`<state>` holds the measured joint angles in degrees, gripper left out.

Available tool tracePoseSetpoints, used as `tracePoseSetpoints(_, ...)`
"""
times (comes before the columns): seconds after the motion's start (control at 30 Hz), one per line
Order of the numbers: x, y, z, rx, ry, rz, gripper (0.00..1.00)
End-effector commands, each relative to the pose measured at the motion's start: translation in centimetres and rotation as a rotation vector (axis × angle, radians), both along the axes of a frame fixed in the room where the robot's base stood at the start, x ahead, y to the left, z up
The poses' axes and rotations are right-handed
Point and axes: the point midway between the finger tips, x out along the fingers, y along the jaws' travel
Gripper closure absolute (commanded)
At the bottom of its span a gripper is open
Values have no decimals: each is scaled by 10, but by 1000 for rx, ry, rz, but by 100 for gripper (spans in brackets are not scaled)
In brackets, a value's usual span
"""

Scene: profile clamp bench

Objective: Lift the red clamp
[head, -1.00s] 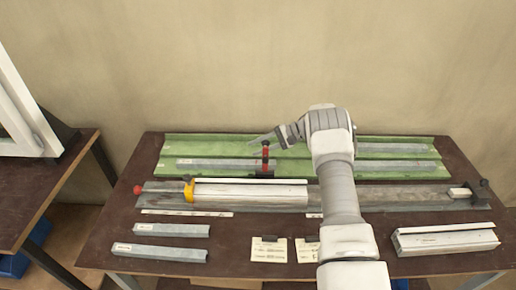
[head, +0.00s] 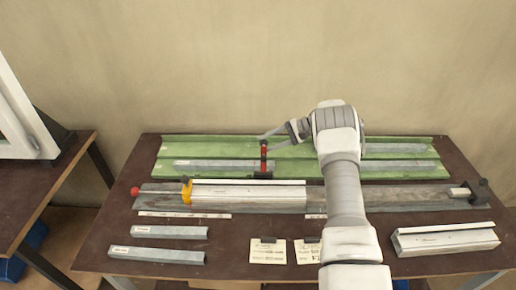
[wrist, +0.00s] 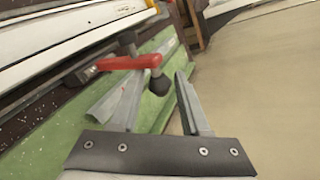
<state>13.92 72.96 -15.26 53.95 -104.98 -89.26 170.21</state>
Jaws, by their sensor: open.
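The red clamp (head: 264,158) stands upright on the green tray (head: 215,147) at the back of the bench, by a grey profile (head: 215,165). My gripper (head: 268,138) is open, with its fingers close to the clamp's top. In the wrist view, the clamp's red arm (wrist: 133,62) and dark knobs show just beyond and between the fingertips of my gripper (wrist: 156,80). The left finger partly overlaps the clamp in that view. I cannot tell whether either finger touches it.
A long rail with a white profile (head: 250,194), a yellow clamp (head: 187,191) and a red knob (head: 135,191) lies in front. Loose profiles (head: 156,254) lie at front left, and a white profile (head: 445,240) at front right. A wall is behind.

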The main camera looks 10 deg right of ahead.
Motion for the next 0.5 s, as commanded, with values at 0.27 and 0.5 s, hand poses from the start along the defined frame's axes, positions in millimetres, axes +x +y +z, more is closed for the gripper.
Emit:
tracePoseSetpoints(0.27,-8,-51,27,-3,-1,-1,52)
tracePoseSetpoints(0.5,-10,-66,35,-1,-1,-2,52)
